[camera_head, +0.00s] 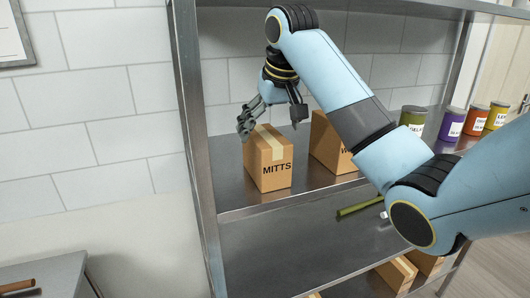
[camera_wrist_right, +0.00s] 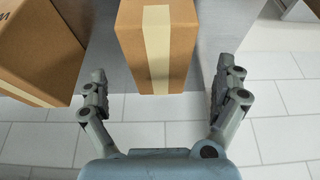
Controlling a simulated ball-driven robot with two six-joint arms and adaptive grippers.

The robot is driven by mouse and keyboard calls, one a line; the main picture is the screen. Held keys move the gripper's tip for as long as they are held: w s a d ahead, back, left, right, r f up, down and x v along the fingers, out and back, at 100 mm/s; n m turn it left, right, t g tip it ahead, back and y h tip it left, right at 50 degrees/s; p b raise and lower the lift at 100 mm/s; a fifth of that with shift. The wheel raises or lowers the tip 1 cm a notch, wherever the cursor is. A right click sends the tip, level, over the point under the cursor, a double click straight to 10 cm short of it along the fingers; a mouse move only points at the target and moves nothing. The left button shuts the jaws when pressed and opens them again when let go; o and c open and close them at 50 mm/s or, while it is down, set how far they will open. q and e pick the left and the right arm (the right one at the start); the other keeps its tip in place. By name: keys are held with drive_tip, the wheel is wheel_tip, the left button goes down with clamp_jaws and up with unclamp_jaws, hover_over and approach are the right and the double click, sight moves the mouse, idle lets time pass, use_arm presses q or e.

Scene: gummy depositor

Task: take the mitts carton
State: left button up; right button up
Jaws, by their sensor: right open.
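The mitts carton (camera_head: 269,165) is a brown cardboard box with pale tape and the word MITTS on its front. It stands upright at the left end of a metal shelf (camera_head: 230,192). My right gripper (camera_head: 270,124) is open and above the carton, toward its back. In the right wrist view the carton (camera_wrist_right: 157,50) shows from above, ahead of and between the two open fingers (camera_wrist_right: 160,90). No grip on it shows. My left gripper is not in view.
A second carton (camera_head: 328,143), partly hidden by my right arm, stands to the right. Several labelled cans (camera_head: 451,124) line the shelf further right. A metal post (camera_head: 192,110) rises left of the mitts carton. More cartons (camera_head: 397,272) sit on a lower shelf.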

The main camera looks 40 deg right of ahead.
sight(267, 136)
drive_tip(key=shift+w+d, duration=0.25)
drive_tip(key=shift+w, duration=0.35)
drive_tip(key=p+x, duration=0.1)
drive_tip(key=x, duration=0.4)
drive_tip(key=shift+f, duration=0.1)
drive_tip(key=shift+f, duration=0.25)
drive_tip(key=c, duration=1.4)
